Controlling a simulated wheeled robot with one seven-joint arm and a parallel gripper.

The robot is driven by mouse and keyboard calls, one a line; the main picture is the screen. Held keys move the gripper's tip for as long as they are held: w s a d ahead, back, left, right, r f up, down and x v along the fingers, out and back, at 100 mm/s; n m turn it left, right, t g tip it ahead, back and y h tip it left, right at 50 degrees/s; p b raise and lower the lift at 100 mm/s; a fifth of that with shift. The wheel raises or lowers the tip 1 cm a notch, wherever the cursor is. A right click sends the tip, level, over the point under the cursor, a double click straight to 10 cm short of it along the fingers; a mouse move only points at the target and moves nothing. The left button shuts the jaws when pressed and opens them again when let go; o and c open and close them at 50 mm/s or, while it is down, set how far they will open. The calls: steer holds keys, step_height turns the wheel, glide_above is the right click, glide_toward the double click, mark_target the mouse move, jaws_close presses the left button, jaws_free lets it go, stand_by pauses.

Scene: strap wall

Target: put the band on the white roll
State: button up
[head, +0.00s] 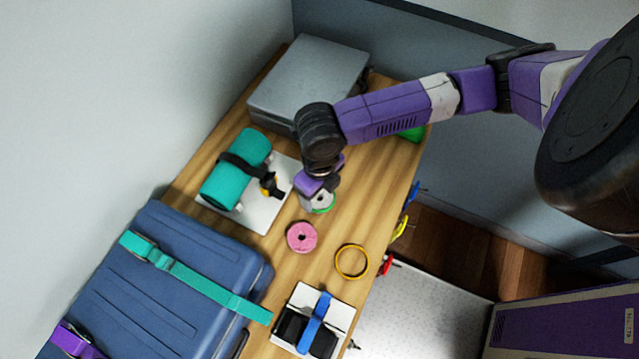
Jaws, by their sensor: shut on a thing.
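My gripper (316,188) points down over the middle of the wooden table. Just under it is a pale, round, roll-like shape (320,199) with a dark centre, which looks like the white roll. A green curved edge (325,210), perhaps a band, shows along its lower right side. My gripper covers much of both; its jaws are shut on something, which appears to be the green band. I cannot tell whether the band goes around the roll or sits beside or above it. A separate yellow ring (367,265) lies flat on the table to the lower right.
A pink roll (301,237) stands close below my gripper. A teal roll (223,186) with a black strap lies on a white board (262,216) at left. A grey case (305,75) is behind, a blue suitcase (130,300) lower left, and a blue-strapped black item (296,329) in front.

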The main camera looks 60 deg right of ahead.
steer(key=shift+f, duration=0.4)
stand_by(1.1)
steer(key=o, duration=1.5)
steer(key=shift+r, duration=0.1)
steer(key=shift+r, duration=3.9)
